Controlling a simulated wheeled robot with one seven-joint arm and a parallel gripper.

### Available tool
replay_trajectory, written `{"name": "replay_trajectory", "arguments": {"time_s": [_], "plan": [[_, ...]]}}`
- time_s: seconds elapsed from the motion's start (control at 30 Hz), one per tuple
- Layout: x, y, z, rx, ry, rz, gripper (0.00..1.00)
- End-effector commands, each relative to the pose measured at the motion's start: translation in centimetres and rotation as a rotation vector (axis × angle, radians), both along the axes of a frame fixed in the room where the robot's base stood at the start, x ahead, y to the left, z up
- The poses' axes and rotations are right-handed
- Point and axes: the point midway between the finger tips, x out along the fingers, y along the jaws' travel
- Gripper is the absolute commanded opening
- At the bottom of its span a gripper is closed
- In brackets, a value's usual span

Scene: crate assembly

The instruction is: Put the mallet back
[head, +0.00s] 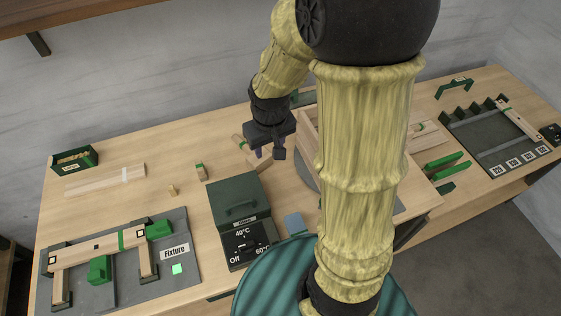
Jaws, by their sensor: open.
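My gripper (268,153) is open and points down over the back middle of the table, left of my arm's thick column. A wooden piece with a dark green band (239,142) shows just left of the gripper. It may be the mallet, but I cannot tell for sure. More pale wood (259,161) shows below and behind the fingers, partly hidden by them. I cannot tell whether the fingers touch it. Nothing is clearly held.
A dark green heater box (237,195) with a handle stands at front middle. The fixture plate (182,225) with wooden slats and green clamps lies front left. A green bin (75,160) is back left. A slotted rack (480,125) is right. My arm hides the wooden crate's (308,140) right side.

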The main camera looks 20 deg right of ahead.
Motion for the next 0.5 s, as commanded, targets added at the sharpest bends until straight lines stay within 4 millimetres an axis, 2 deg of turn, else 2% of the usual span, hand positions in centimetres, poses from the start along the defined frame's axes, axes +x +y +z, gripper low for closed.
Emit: {"name": "replay_trajectory", "arguments": {"time_s": [0.03,0.1,0.2,0.3,0.5], "plan": [[-2.0,-0.1,0.7,0.007,-0.017,-0.026,0.43],[-4.2,-0.2,1.1,0.019,-0.034,-0.061,0.43],[-6.3,-0.3,1.4,0.034,-0.052,-0.099,0.43],[-7.1,-0.3,1.5,0.039,-0.058,-0.115,0.43],[-7.2,-0.3,1.4,0.041,-0.058,-0.116,0.43]]}}
